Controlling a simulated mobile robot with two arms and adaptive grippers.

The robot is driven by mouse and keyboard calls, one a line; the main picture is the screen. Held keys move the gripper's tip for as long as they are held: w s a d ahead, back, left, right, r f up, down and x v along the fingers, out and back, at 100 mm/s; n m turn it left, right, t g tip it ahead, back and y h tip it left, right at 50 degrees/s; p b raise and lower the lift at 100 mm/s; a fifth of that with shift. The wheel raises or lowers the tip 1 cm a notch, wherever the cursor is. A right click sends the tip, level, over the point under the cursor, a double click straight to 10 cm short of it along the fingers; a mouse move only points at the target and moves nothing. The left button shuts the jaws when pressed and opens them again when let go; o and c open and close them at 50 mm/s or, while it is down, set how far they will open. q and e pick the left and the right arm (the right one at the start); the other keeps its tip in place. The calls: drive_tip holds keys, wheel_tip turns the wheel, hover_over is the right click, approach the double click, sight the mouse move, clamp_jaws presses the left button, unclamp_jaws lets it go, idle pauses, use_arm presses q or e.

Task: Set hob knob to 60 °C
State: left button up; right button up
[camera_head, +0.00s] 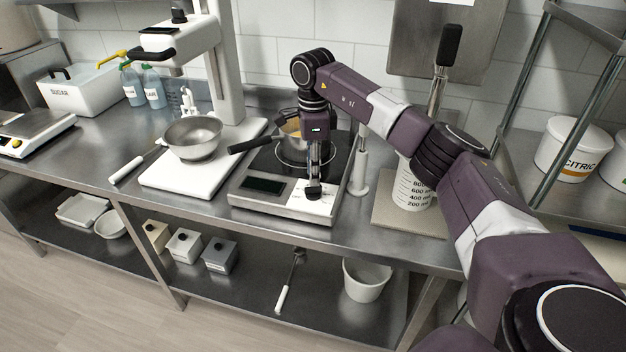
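The hob (240,200) stands on the steel counter, with a dark display (263,185) at the left of its front panel. A pot (291,150) with a black handle and something yellow-orange inside sits on its dark plate. My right arm reaches in from the right, and my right gripper (314,190) points down at the right part of the front panel. The display is too small to read. My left gripper is out of view.
A metal bowl (193,138) sits on a white stand base (170,178) left of the hob. A measuring beaker (412,185) stands on a beige plate (392,222) to the right. A slim white upright tool (359,170) stands close beside the hob.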

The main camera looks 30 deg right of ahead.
sight(313, 191)
drive_tip(key=shift+f+p, duration=0.4)
drive_tip(key=shift+f, duration=1.55)
clamp_jaws()
